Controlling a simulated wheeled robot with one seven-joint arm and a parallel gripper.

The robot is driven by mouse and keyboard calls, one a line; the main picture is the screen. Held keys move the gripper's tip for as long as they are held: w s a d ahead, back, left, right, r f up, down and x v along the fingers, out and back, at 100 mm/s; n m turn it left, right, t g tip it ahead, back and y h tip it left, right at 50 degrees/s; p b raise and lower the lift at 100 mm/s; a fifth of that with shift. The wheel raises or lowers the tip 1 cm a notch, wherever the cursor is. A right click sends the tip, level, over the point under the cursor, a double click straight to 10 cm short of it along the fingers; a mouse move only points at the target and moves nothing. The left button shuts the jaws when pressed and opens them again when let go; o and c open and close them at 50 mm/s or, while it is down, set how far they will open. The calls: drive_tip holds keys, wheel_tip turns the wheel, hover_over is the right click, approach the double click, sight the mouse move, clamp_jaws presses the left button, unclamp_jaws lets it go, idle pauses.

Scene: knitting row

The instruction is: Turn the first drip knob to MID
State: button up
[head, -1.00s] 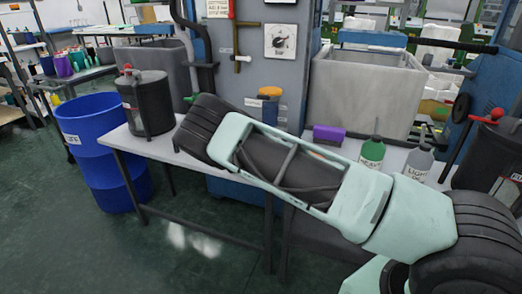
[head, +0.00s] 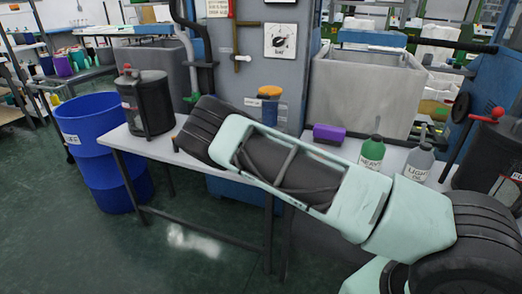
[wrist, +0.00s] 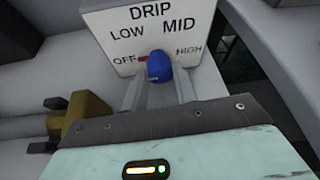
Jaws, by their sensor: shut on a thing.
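In the wrist view the blue drip knob (wrist: 160,68) sits low on a white panel (wrist: 110,20) marked DRIP, with OFF, LOW, MID and HIGH around it. A red mark beside the knob points left at OFF. My gripper (wrist: 160,74) has one pale finger on each side of the knob and is shut on it. In the head view my arm hides the knob and the gripper.
A brass-coloured fitting (wrist: 80,118) on a grey pipe lies left of the gripper in the wrist view. A blue barrel (head: 100,150) is at left.

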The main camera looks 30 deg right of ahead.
drive_tip(key=shift+f, duration=0.1)
drive_tip(key=m+b, duration=0.1)
drive_tip(key=b, duration=0.2)
drive_tip(key=t+y+b, duration=0.1)
drive_tip(key=b, duration=0.2)
drive_tip(key=shift+s+f+m, duration=0.1)
drive_tip(key=shift+f+m, duration=0.2)
drive_tip(key=shift+m, duration=0.1)
drive_tip(key=b, duration=0.5)
drive_tip(key=shift+f+m+t, duration=0.2)
drive_tip(key=shift+m+t, duration=0.1)
drive_tip(key=shift+m, duration=0.1)
drive_tip(key=m+b, duration=0.1)
drive_tip(key=b, duration=0.5)
drive_tip(key=shift+y, duration=0.3)
drive_tip(key=m+t+b, duration=0.1)
drive_tip(key=b, duration=0.7)
drive_tip(key=shift+s+d+r+m+t+y+b, duration=0.1)
drive_tip(key=shift+s+r+m+t+y+b, duration=0.1)
drive_tip(key=shift+m+t+y+b, duration=0.2)
drive_tip(key=m+b, duration=0.1)
drive_tip(key=b, duration=0.3)
drive_tip(key=shift+r+t, duration=0.15)
drive_tip(key=shift+t, duration=0.25)
drive_tip(key=shift+r+m+b, duration=0.15)
drive_tip(key=shift+m+b, duration=0.35)
